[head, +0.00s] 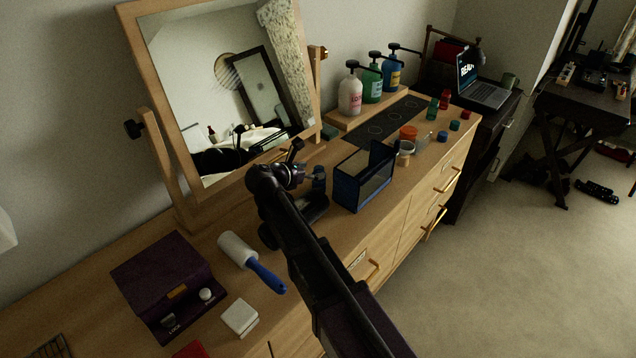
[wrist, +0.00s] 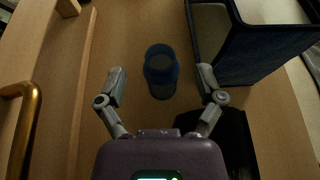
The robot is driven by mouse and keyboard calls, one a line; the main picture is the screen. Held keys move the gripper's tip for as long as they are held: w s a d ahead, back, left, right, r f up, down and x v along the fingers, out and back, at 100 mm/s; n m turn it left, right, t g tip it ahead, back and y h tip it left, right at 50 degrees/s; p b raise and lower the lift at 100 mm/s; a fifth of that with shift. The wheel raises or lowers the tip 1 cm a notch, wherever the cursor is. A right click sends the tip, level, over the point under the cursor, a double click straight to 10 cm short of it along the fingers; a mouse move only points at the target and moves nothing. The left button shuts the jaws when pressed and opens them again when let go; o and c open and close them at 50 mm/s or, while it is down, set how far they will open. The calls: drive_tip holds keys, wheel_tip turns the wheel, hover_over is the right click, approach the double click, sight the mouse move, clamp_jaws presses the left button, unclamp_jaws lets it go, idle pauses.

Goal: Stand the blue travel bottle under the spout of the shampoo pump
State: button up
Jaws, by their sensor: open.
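The blue travel bottle (head: 318,178) stands on the dresser top, left of the dark-blue glass-sided box. In the wrist view, the bottle (wrist: 160,72) is upright between the two fingers of my gripper (wrist: 161,72), with a gap on each side. My gripper is open and empty. At the far end of the dresser, three pump bottles stand on a wooden riser: a pinkish-white one (head: 350,95), a green one (head: 372,84) and a blue one with a yellow label (head: 393,73). Their labels are too small to tell which is shampoo.
The dark-blue box (head: 347,193) is close to the right finger. A dark mat (head: 388,121) with ring marks lies before the pumps. Green (head: 433,108) and red (head: 445,98) bottles, small caps and an orange-lidded jar (head: 408,133) stand nearby. The mirror (head: 173,150) rises on the left.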

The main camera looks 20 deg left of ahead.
sight(317, 169)
drive_tip(key=shift+b+x, duration=0.6)
drive_tip(key=shift+x, duration=1.15)
drive_tip(key=shift+f, duration=0.15)
drive_tip(key=shift+s, duration=0.15)
drive_tip(key=c, duration=1.1)
drive_tip(key=shift+c, duration=0.3)
wheel_tip(317, 169, up, 10)
drive_tip(key=p, duration=1)
drive_tip(key=shift+c, duration=0.2)
